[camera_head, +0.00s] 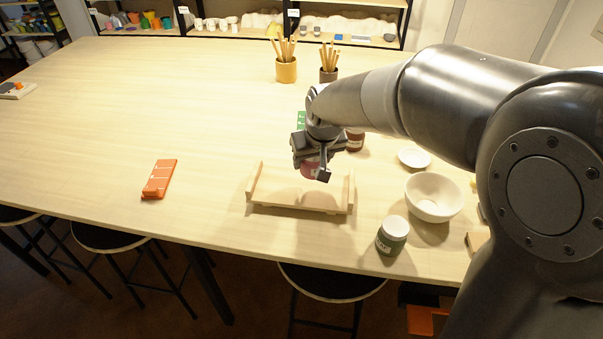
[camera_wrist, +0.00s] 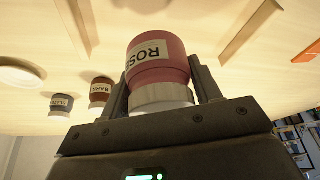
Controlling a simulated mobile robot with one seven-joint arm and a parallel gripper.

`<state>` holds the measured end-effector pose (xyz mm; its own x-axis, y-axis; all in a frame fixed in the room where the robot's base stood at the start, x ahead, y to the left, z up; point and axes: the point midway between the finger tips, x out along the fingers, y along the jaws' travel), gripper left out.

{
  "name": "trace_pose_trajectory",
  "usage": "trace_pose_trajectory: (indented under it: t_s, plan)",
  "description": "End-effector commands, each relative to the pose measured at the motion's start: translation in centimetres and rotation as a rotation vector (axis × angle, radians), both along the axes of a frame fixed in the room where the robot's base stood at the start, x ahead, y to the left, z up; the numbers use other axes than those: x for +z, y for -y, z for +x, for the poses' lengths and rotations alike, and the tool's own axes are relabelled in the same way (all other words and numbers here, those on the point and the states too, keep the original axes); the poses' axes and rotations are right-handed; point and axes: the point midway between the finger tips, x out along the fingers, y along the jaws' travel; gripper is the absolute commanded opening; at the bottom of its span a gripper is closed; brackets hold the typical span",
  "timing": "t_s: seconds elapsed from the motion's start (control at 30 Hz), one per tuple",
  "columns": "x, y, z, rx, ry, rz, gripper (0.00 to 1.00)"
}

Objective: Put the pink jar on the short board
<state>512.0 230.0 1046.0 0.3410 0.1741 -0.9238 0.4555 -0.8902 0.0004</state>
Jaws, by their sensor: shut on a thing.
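The pink jar (camera_head: 310,168), labelled ROSE, is in my gripper (camera_head: 318,162). In the wrist view the jar (camera_wrist: 157,57) sits between both fingers, which are shut on its sides near the white lid. A pale wooden board (camera_head: 290,209) with a raised rail at each end lies near the table's front edge. The jar hangs over this board in the head view, and the board's rails (camera_wrist: 250,30) flank the jar in the wrist view. The jar looks clear of the board, but the height of the gap is hard to tell. My gripper hides part of the jar in the head view.
A grey-green jar (camera_head: 392,235) and a white bowl (camera_head: 434,197) stand right of the board. A brown-red jar (camera_head: 355,141) and a small white dish (camera_head: 414,158) are behind. An orange piece (camera_head: 159,178) lies left. Brush pots (camera_head: 286,71) stand farther back. The table's left is largely clear.

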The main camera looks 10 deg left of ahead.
Motion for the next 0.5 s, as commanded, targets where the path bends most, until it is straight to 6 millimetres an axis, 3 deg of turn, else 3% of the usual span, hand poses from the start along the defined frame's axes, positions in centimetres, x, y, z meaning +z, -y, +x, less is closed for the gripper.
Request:
trace_pose_trajectory:
  t_s: [0.1, 0.2, 0.33, 0.5]
  plan:
    - [-1.2, -1.9, 0.1, 0.003, -0.002, -0.001, 0.28]
    - [-1.5, -2.6, 0.2, 0.001, 0.001, 0.000, 0.28]
    - [-2.3, -2.8, 0.2, -0.001, -0.001, 0.000, 0.28]
    - [-4.8, -2.8, 0.2, -0.001, -0.003, -0.001, 0.28]
